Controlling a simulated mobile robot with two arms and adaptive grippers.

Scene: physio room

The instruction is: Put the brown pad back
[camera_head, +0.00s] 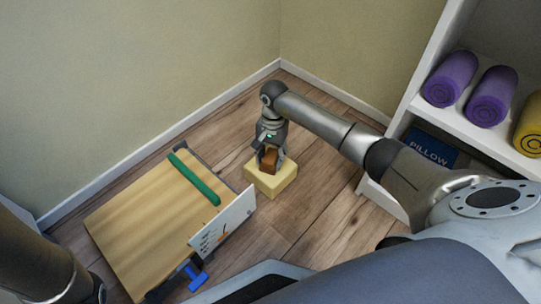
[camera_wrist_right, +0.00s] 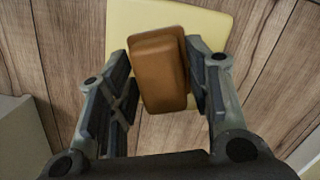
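The brown pad (camera_head: 269,160) is between the fingers of my right gripper (camera_head: 270,158). In the right wrist view the brown pad (camera_wrist_right: 160,72) sits slightly tilted, with a finger against each side, so the right gripper (camera_wrist_right: 160,90) looks shut on it. A pale yellow block (camera_head: 283,181) lies on the floor directly below; it also shows behind the pad in the wrist view (camera_wrist_right: 215,22). I cannot tell whether the pad touches the block. My left arm shows at the lower left, but its gripper is out of view.
A wooden board (camera_head: 135,225) with a green bar (camera_head: 194,179), a white panel (camera_head: 222,222) and a blue clamp-like part (camera_head: 195,277) lies left of the block. A white shelf (camera_head: 475,130) holds purple rolls (camera_head: 451,78) and a yellow roll (camera_head: 530,125). Walls meet behind the gripper.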

